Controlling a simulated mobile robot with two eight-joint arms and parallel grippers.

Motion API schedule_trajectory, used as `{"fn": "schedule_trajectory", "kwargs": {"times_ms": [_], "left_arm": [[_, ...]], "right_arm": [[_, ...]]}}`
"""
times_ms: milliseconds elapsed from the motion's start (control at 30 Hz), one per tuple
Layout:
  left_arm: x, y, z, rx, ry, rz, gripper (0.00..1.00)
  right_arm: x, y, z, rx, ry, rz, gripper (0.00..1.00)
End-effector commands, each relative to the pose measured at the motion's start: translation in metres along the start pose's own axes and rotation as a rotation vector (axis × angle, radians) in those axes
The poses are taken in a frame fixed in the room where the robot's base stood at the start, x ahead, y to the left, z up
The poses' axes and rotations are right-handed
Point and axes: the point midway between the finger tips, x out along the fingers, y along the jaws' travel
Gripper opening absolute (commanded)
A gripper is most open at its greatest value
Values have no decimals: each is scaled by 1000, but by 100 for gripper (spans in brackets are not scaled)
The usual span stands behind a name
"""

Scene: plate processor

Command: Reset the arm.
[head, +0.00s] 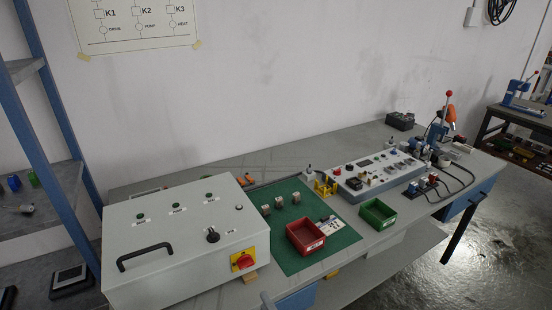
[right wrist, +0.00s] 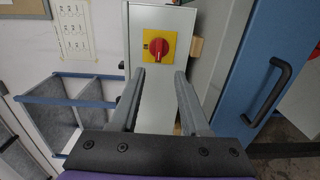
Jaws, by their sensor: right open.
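My right gripper (right wrist: 159,82) is open in the right wrist view, with two grey fingers apart and nothing between them. It faces the side of a grey control cabinet, whose red rotary switch on a yellow plate (right wrist: 158,47) shows just beyond the fingertips. My left gripper is in neither view.
The workbench (head: 345,150) carries a green mat (head: 330,250) with a red bin (head: 304,236), a green bin (head: 378,214) and a control panel (head: 375,172). Blue shelving (head: 45,110) stands at the left. A blue drawer front with a dark handle (right wrist: 268,92) is close on the right in the wrist view.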

Motion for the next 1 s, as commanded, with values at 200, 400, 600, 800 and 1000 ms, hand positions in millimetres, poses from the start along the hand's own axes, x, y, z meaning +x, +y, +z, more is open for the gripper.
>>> {"fn": "schedule_trajectory", "kwargs": {"times_ms": [200, 400, 600, 800, 1000], "left_arm": [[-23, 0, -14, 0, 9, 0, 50], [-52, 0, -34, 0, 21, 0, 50], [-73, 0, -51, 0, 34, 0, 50], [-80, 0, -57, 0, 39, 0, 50], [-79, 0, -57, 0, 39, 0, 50]], "right_arm": [[-21, 12, 78, 362, -282, -164, 46], [-94, 12, 141, 957, -718, -342, 46], [-170, 17, 136, 1430, -1064, -442, 46], [-202, 21, 118, 1630, -1214, -485, 46], [-205, 19, 116, 1648, -1228, -490, 46]]}}
